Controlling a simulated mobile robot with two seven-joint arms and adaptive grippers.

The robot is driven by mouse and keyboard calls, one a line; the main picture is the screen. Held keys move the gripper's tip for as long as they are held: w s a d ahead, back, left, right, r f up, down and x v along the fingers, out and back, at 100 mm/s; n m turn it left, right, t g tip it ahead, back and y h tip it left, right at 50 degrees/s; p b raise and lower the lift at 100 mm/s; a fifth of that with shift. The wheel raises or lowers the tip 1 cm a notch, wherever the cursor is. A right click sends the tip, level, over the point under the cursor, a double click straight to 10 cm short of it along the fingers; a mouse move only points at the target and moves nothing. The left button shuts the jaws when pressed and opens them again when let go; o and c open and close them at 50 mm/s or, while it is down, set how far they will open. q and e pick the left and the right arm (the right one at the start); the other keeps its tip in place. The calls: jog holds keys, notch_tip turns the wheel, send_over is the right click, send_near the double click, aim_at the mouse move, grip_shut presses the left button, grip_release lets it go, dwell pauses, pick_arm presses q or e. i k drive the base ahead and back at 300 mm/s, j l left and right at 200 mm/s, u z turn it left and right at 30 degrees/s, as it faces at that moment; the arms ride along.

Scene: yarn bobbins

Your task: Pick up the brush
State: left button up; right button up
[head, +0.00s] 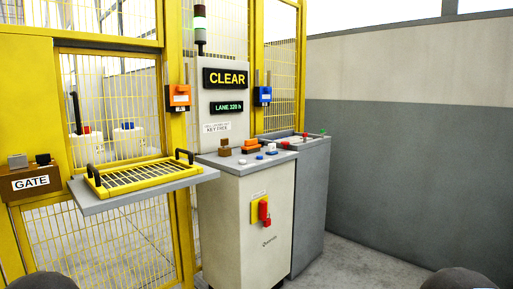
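I cannot make out a brush for certain. Small items lie on the grey tray top (313,144) of the cabinet at right, with red and green bits among them, too small to identify. Neither of my grippers shows in the head view. Only dark rounded parts, which seem to be mine, show at the bottom left and bottom right edges.
A console (247,225) with a red switch handle (264,212) stands in the middle. A yellow grate (137,177) with black handles lies on a grey shelf (195,179) jutting from the yellow fence. A GATE box (30,182) is at left. Floor at right is clear.

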aim_at(251, 145)
jog(key=i+l+u, duration=0.2)
jog(key=i+l, duration=0.75)
jog(key=i, duration=0.1)
